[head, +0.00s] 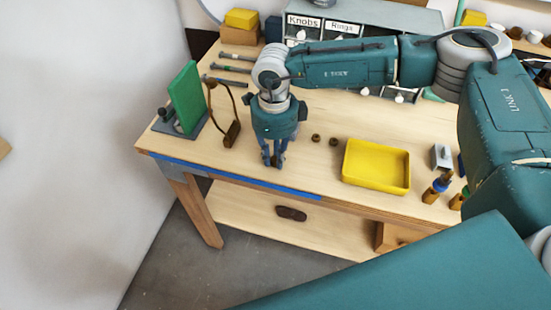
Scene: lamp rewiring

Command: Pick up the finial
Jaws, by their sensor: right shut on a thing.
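My right gripper (273,160) points down over the front part of the workbench, left of the yellow tray. Its fingers are closed together on something small at their tips, which I take to be the finial. The finial itself is mostly hidden by the fingers and too small to make out. I cannot tell whether it touches the bench top. Two small brown round pieces (316,138) sit apart on the bench to the right of the gripper. My left gripper is not in view.
A brown wire loop (232,133) on a dark base and a green panel (186,97) stand left of the gripper. A yellow tray (375,185) lies to the right. Labelled drawers (325,28) stand behind. The bench's front edge with blue tape (240,178) is close.

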